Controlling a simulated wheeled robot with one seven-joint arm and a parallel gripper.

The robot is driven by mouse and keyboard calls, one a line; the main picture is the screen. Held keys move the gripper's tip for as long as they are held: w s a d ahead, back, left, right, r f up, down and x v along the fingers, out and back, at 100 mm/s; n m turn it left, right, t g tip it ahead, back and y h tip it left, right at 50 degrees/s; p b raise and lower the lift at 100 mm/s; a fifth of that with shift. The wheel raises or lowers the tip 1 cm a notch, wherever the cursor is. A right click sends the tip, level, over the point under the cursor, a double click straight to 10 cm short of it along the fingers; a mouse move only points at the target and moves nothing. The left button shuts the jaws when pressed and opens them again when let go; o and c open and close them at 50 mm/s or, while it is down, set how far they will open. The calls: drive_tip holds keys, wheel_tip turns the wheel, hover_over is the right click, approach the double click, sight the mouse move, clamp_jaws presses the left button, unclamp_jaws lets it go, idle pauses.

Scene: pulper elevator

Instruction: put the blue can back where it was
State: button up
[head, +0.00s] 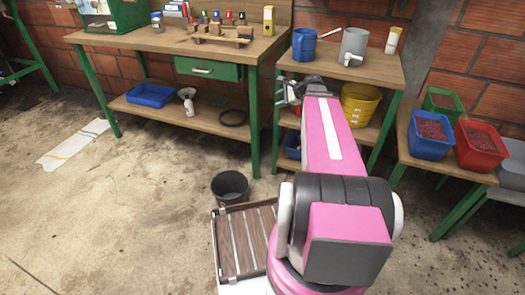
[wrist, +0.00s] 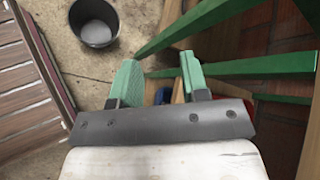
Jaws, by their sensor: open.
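A blue can (head: 303,45) with a long pale spout pointing up to the right stands upright on the top of the small wooden table (head: 330,65), at its left. My gripper (head: 288,92) is at the front left of this table, lower than the can and apart from it. In the wrist view my gripper (wrist: 158,75) shows two green fingers spread apart with nothing held between them. The can cannot be made out in the wrist view. Small patches of blue and red show behind the fingers there, too hidden to name.
A grey pot (head: 353,48) and a whitish cup (head: 393,40) share the tabletop. A yellow bucket (head: 360,104) is on the shelf below. A black bucket (head: 229,187) and slatted crate (head: 243,240) are on the floor. Bins (head: 480,142) stand right; floor left is open.

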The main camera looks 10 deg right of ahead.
drive_tip(key=s+a+f+n+g+h, duration=0.6)
drive_tip(key=s+a+f+n+h, duration=0.2)
drive_tip(key=s+a+f+n, duration=0.4)
drive_tip(key=s+f+n, duration=0.2)
drive_tip(key=s+n, duration=0.2)
drive_tip(key=n, duration=0.1)
drive_tip(key=shift+a+f+n+g, duration=0.2)
drive_tip(key=shift+n+g, duration=0.2)
